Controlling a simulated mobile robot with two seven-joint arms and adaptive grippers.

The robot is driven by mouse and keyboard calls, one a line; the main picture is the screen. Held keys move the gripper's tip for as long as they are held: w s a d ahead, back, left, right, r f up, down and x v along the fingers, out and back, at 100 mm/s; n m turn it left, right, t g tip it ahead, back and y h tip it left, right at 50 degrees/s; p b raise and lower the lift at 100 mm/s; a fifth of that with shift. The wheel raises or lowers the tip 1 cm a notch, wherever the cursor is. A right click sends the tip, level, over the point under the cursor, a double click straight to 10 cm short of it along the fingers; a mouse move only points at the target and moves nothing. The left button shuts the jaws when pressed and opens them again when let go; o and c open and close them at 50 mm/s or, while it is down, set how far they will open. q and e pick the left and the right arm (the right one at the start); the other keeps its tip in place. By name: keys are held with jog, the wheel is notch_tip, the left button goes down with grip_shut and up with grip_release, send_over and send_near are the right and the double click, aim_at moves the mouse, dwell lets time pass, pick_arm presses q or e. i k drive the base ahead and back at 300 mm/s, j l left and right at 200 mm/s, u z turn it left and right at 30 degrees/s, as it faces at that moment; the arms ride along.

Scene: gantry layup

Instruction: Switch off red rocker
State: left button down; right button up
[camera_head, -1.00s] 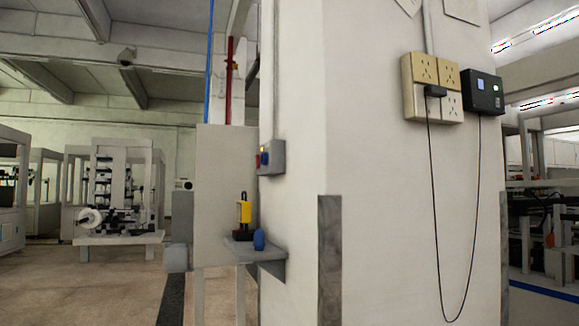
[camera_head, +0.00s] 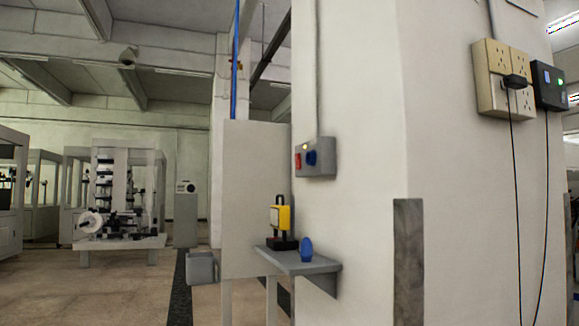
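The red rocker (camera_head: 298,160) is a small red switch on the left part of a grey box (camera_head: 326,165) fixed to the side face of the white pillar. The face is seen at a slant, so I cannot tell the rocker's position. Neither of my grippers is in view.
A grey shelf (camera_head: 300,262) juts from the pillar below the box, holding a yellow device (camera_head: 281,218) and a blue item (camera_head: 306,249). Sockets (camera_head: 503,79) and a black box (camera_head: 550,86) with hanging cables are on the pillar's right face. Open floor (camera_head: 120,290) lies left.

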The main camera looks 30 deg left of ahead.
aim_at(298, 157)
jog(key=j+z, duration=0.1)
jog(key=j, duration=1.8)
jog(key=i, duration=0.1)
